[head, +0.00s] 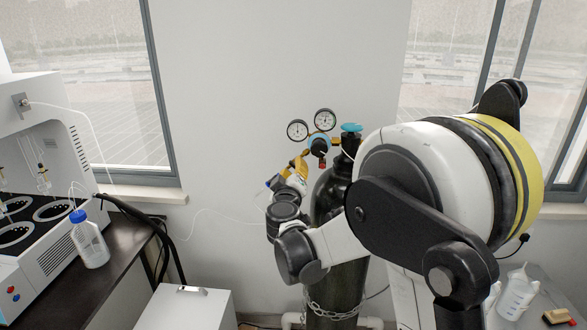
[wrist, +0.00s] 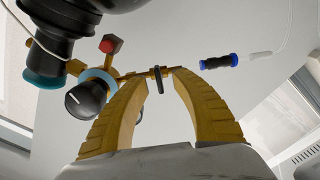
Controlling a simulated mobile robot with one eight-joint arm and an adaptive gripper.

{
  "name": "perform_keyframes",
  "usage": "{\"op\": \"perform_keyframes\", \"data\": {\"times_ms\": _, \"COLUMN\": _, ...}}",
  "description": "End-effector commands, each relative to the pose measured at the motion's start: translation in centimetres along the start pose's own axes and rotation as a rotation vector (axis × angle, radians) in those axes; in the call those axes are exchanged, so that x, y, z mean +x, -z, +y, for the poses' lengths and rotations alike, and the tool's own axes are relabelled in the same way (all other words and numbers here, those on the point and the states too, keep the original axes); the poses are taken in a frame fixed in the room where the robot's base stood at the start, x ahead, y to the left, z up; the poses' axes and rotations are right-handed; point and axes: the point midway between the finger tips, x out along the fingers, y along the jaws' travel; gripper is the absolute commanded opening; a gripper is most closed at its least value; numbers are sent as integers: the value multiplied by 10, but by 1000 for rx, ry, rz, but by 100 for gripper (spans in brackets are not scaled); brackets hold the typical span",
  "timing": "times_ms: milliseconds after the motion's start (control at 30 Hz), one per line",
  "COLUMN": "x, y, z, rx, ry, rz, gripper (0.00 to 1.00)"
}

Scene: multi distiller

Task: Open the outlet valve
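The outlet valve shows in the wrist view as a small black lever (wrist: 159,80) on a thin brass pipe. My gripper (wrist: 162,76) has two curved yellow fingers, partly open, with their tips on either side of the lever. A narrow gap seems to show beside each tip, though I cannot tell if one touches. In the head view my gripper (head: 301,160) is just left of and below the brass regulator (head: 320,143); the lever is hard to make out there. A blue and black hose fitting (wrist: 218,61) ends the pipe.
Two round gauges (head: 297,130) (head: 325,119) stand above the regulator. The dark gas cylinder (head: 338,275), chained low down, has a teal top valve (head: 351,127). A black regulator knob (wrist: 85,98) and red knob (wrist: 110,44) are near the fingers. A white box (head: 186,307) stands lower left.

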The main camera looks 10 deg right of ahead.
Motion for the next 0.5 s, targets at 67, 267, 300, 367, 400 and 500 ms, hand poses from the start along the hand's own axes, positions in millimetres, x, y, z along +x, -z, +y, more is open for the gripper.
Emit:
{"op": "perform_keyframes", "data": {"times_ms": 67, "x": 9, "y": -1, "z": 0, "rx": 0, "ry": 0, "rz": -1, "gripper": 32}}
{"op": "perform_keyframes", "data": {"times_ms": 267, "x": 16, "y": 0, "z": 0, "rx": 0, "ry": 0, "rz": 0, "gripper": 32}}
{"op": "perform_keyframes", "data": {"times_ms": 300, "x": 16, "y": 0, "z": 0, "rx": 0, "ry": 0, "rz": 0, "gripper": 32}}
{"op": "perform_keyframes", "data": {"times_ms": 367, "x": 16, "y": 0, "z": 0, "rx": 0, "ry": 0, "rz": 0, "gripper": 32}}
{"op": "perform_keyframes", "data": {"times_ms": 400, "x": 16, "y": 0, "z": 0, "rx": 0, "ry": 0, "rz": 0, "gripper": 32}}
{"op": "perform_keyframes", "data": {"times_ms": 500, "x": 16, "y": 0, "z": 0, "rx": 0, "ry": 0, "rz": 0, "gripper": 15}}
